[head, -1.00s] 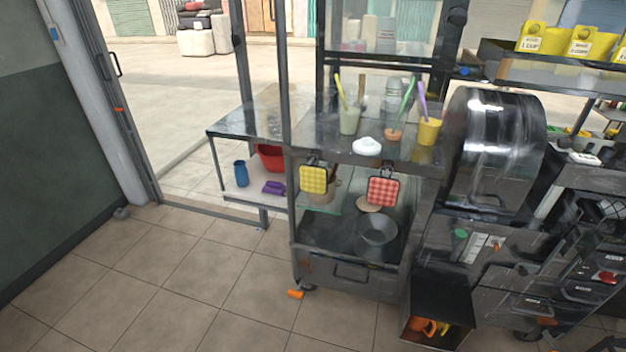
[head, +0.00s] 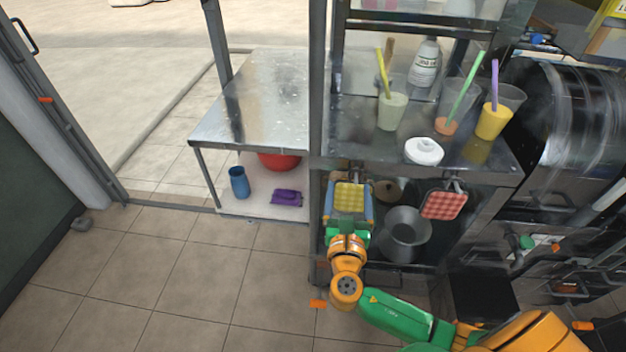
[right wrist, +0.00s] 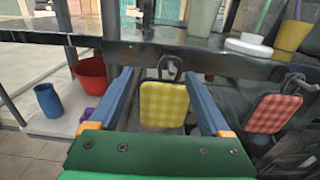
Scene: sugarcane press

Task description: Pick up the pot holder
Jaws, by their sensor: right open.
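A yellow checked pot holder (head: 349,197) hangs from a hook on the front edge of the metal cart. It also shows in the right wrist view (right wrist: 164,104). A red checked pot holder (head: 444,204) hangs to its right, and it shows at the right of the right wrist view (right wrist: 273,113). My right gripper (head: 348,192) is in front of the yellow pot holder, with one blue finger on either side of it. In the right wrist view the fingers are wide apart, with gaps between them and the pot holder. My left gripper is not in view.
The cart top (head: 365,150) holds cups with straws, a bottle and a white lidded container (head: 424,151). A grey metal pot (head: 404,232) stands on the shelf below. A side table (head: 262,110) stands left, with a blue cup (head: 239,182) and red bowl underneath.

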